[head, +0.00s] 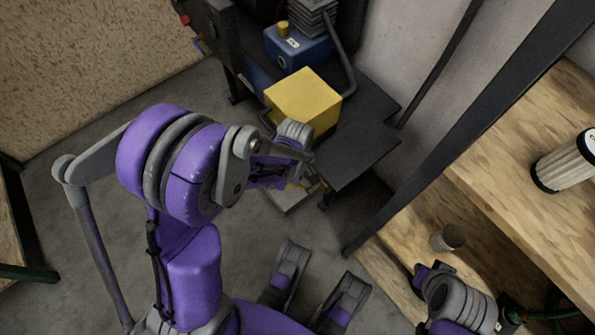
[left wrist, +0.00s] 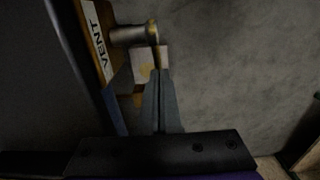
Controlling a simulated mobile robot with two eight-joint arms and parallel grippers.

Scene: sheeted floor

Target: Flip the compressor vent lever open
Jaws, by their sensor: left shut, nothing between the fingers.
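In the left wrist view the vent lever (left wrist: 154,34) is a thin brass-coloured handle on the end of a round metal valve stem (left wrist: 127,35). The stem sticks out beside a white label reading VENT (left wrist: 98,40). My left gripper (left wrist: 160,76) is shut and empty, its fingertips right at the lower end of the lever; I cannot tell whether they touch it. In the head view the compressor, with its yellow box (head: 303,100) and blue unit (head: 298,47), stands beyond my left arm. My arm hides the lever there. My right arm shows at the lower right, but its gripper does not.
A dark bench top (head: 365,135) carries the compressor. Wooden shelving (head: 500,190) stands on the right, with a white ribbed cylinder (head: 567,163) and a small can (head: 447,238) on it. Grey floor (head: 85,225) is open at the left.

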